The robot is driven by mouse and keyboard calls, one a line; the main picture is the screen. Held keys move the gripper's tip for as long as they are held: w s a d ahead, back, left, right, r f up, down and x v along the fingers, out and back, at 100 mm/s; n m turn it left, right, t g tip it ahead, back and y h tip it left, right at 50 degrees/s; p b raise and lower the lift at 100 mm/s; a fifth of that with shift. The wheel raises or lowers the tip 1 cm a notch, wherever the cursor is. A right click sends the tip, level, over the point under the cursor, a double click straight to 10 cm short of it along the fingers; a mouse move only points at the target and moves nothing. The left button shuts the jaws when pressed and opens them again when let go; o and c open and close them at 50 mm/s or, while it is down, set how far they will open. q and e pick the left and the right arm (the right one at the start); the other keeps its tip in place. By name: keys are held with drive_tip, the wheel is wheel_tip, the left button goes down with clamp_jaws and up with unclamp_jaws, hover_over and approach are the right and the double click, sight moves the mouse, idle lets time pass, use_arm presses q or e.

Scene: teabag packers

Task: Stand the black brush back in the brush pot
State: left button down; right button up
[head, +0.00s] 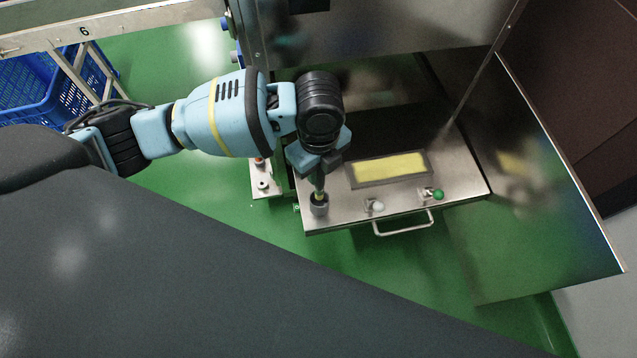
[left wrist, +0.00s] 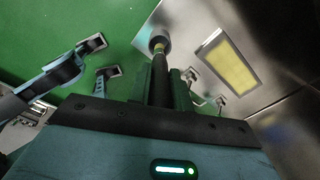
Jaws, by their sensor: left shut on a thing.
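My left gripper (head: 319,172) is shut on the black brush (head: 319,184) above the near left corner of a steel ledge. The brush points down, close to upright, and its lower end with a yellowish band is at the mouth of the small grey brush pot (head: 319,208). In the left wrist view the brush (left wrist: 160,75) runs from between the fingers to the pot (left wrist: 160,43), its end overlapping the opening. How deep it sits is hidden.
The steel ledge (head: 335,221) carries a yellow panel (head: 390,168), a green knob (head: 438,194) and a front handle (head: 403,226). A steel machine wall (head: 370,30) rises behind, and a tilted steel panel (head: 540,200) stands at right. A blue crate (head: 55,92) is far left.

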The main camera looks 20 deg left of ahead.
sight(319, 184)
use_arm(q)
drive_tip(key=shift+f+b, duration=0.55)
drive_tip(key=shift+f, duration=2.4)
drive_tip(key=c, duration=1.3)
unclamp_jaws()
